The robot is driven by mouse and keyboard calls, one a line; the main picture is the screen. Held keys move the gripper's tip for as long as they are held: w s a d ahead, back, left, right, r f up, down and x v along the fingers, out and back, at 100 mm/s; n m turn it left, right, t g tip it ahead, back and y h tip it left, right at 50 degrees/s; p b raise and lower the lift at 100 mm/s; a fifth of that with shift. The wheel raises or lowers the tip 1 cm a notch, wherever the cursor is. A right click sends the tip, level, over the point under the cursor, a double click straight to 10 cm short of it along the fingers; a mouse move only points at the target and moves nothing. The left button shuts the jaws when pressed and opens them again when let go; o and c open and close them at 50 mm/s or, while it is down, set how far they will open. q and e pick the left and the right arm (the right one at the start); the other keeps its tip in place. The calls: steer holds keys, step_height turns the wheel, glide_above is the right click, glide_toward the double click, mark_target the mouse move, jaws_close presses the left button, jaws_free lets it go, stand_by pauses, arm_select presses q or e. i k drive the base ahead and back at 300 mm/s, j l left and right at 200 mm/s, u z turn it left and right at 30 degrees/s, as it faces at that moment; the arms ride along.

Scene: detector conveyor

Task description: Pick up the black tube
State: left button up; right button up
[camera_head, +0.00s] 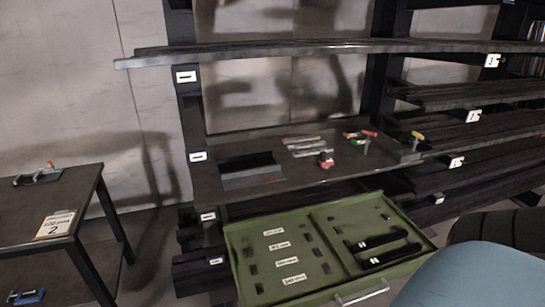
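Two long black pieces, which look like black tubes, lie side by side in the right compartment of the open green drawer (300,297). The upper black tube (383,240) and the lower black tube (390,256) both lie flat, slightly tilted in the picture. I cannot tell which one the task means. Neither of my grippers is in view.
A workbench (215,184) above the drawer holds small tools and a dark tray (250,170). A side table (75,190) with a numbered card (56,224) stands at left. A blue rounded surface (470,280) fills the lower right corner.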

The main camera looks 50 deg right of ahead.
mark_target(373, 262)
steer(key=z, duration=2.35)
